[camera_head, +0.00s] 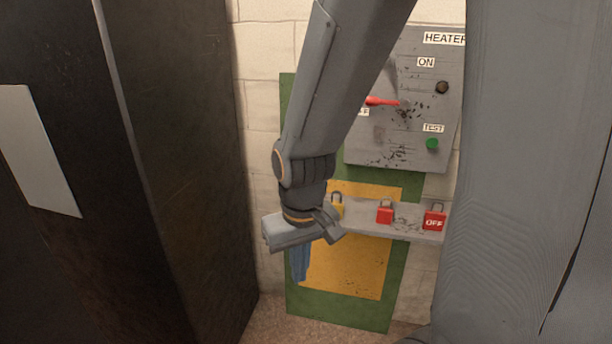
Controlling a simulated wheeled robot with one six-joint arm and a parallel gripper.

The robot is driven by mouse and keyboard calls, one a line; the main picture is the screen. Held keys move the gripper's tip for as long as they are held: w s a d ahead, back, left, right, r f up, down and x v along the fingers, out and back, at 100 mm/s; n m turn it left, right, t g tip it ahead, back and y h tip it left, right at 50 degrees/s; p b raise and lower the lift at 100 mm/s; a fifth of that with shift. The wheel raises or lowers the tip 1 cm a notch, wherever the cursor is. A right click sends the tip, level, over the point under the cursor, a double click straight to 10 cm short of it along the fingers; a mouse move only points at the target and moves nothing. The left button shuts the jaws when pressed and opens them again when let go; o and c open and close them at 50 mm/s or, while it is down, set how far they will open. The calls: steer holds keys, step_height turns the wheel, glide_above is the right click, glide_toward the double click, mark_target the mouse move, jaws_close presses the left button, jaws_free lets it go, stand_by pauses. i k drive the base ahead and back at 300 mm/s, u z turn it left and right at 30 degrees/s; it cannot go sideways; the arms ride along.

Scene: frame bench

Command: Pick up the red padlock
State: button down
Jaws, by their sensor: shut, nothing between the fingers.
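A red padlock (385,215) with a grey shackle stands on a grey shelf (408,233), right of my gripper. A second red item (434,219), also with a shackle and marked "OFF", is farther right on the shelf. My gripper (300,279) is left of both, apart from them in the picture. Its narrow bluish fingers point down and are shut, with nothing seen between them. A yellow padlock (337,206) shows just behind my wrist, partly hidden.
A grey panel (400,148) marked "HEATER" hangs above the shelf, with a red lever (382,101) and a green button (432,144). A green and yellow board (355,310) is behind my gripper. A dark cabinet (170,150) stands at left.

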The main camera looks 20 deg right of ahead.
mark_target(384, 214)
steer(key=z, duration=1.2)
steer(key=k, duration=1.3)
steer(key=u, duration=0.45)
steer(key=i, duration=0.9)
steer(key=z, duration=0.55)
